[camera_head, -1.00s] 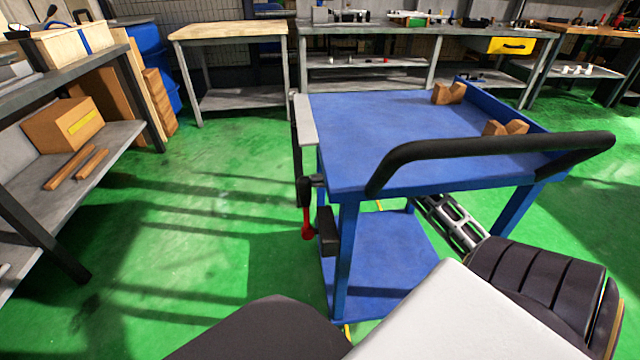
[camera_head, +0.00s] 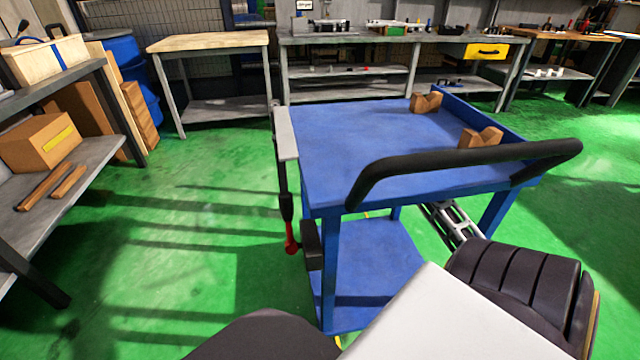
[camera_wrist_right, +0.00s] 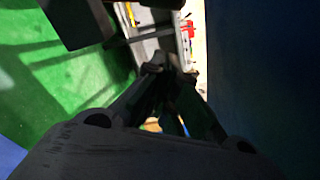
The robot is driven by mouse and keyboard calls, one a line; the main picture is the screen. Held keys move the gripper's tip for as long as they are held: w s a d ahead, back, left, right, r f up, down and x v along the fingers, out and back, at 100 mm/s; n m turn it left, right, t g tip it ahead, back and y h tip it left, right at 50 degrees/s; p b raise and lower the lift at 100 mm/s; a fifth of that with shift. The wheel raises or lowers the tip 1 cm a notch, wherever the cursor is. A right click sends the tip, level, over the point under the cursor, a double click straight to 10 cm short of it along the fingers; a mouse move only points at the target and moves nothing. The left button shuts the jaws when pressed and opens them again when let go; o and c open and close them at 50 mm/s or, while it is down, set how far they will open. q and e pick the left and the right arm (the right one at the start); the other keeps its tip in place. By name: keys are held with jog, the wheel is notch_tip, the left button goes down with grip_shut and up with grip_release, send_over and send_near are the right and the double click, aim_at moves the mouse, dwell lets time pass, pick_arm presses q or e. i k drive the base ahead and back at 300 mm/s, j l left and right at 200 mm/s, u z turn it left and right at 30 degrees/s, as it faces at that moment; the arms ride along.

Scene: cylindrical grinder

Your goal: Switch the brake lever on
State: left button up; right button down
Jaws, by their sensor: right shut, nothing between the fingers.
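The brake lever (camera_head: 291,238) has a red end and hangs downward on the left side of the blue cart (camera_head: 345,135), below its top and beside a dark block. My right gripper (camera_wrist_right: 165,72) shows in the right wrist view with its dark fingers close together and empty. A blue surface fills the right of that view, and a dark part is at its upper left. I cannot clearly make out the lever in that view. In the head view my right gripper is hidden. My left gripper is not in view.
The cart has a black handle (camera_head: 460,165) and wooden V-shaped blocks (camera_head: 480,138) on top. A grey shelf (camera_head: 85,165) with a cardboard box (camera_head: 38,143) stands at left, workbenches (camera_head: 345,38) at the back. Green floor (camera_head: 190,210) is open left of the cart.

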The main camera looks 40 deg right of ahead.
aim_at(285, 198)
jog(key=z, duration=1.05)
jog(key=i, duration=0.05)
